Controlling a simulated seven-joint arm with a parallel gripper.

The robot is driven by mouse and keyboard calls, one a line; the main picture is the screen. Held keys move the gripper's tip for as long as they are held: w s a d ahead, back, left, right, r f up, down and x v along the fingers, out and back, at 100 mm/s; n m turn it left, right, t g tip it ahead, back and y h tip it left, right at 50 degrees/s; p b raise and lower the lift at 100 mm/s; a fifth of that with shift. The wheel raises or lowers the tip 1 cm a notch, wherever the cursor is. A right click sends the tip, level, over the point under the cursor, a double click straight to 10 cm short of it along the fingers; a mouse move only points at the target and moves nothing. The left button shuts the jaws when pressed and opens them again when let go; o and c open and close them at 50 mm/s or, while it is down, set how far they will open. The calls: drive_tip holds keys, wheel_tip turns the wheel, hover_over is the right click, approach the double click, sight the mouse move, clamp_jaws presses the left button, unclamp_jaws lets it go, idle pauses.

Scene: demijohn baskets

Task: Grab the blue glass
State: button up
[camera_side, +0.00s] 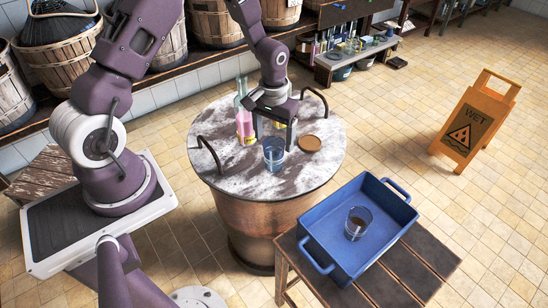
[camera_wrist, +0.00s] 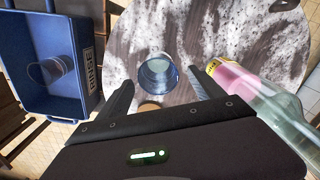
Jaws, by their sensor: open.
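The blue glass (camera_side: 274,154) stands upright on the round marble-topped table (camera_side: 222,167). In the wrist view the blue glass (camera_wrist: 158,75) shows from above, ahead of and between the two fingers. My gripper (camera_side: 274,140) is open above the table, with its fingers close to the glass in the side view. The open gripper also shows in the wrist view (camera_wrist: 160,88), with nothing held. Whether a finger touches the glass cannot be told.
A round cork-coloured disc (camera_side: 309,143) lies right of the glass. Two dark handles rise from the table edge. A blue tub (camera_side: 330,238) with another glass (camera_side: 357,222) sits on a wooden stool at front right.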

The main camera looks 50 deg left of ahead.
sight(274, 157)
wheel_tip(274, 157, down, 8)
drive_tip(key=shift+s+d+r, duration=0.1)
drive_tip(key=shift+d+r, duration=0.05)
drive_tip(key=c, duration=1.6)
wheel_tip(274, 157, up, 10)
drive_tip(key=shift+r, duration=0.1)
